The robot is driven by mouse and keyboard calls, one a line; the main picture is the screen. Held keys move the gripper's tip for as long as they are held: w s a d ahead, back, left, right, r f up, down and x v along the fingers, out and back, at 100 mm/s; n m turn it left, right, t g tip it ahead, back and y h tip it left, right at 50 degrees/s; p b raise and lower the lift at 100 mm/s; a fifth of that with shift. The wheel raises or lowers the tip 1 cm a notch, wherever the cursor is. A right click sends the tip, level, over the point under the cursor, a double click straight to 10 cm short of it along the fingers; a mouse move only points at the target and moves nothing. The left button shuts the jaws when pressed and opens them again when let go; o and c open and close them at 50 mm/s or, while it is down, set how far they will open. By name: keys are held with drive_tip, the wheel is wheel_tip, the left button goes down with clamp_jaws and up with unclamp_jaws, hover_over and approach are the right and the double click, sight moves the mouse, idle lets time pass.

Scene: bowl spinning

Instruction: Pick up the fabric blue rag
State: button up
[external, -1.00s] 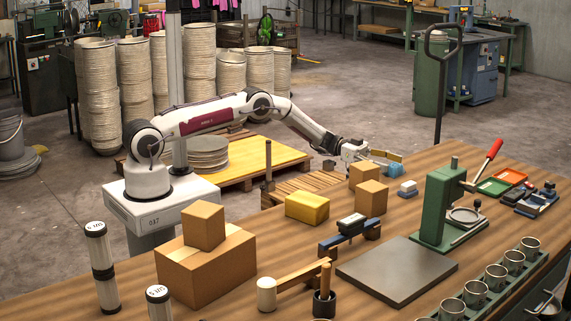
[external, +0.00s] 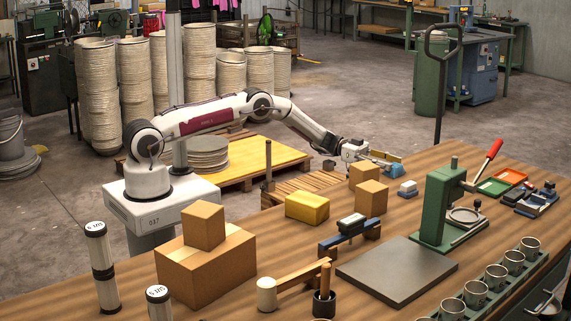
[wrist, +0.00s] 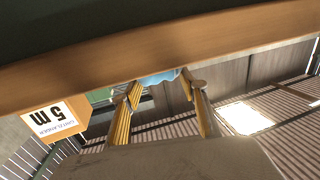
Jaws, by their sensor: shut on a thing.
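My gripper (external: 386,161) is at the far edge of the wooden workbench, beyond the cardboard boxes. Its yellow-padded fingers also show in the wrist view (wrist: 163,86), closed on the blue rag (wrist: 158,78). Only a small light-blue part of the rag shows between the fingertips, against the table edge; the rest is hidden.
Two small cardboard boxes (external: 371,198) stand just in front of the gripper. A green press (external: 440,205) with a red-handled lever stands to the right. A yellow block (external: 307,207) is to the left.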

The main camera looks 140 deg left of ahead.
drive_tip(key=shift+r, duration=0.2)
wheel_tip(320, 180, up, 10)
drive_tip(key=shift+f, duration=0.2)
idle(0.4)
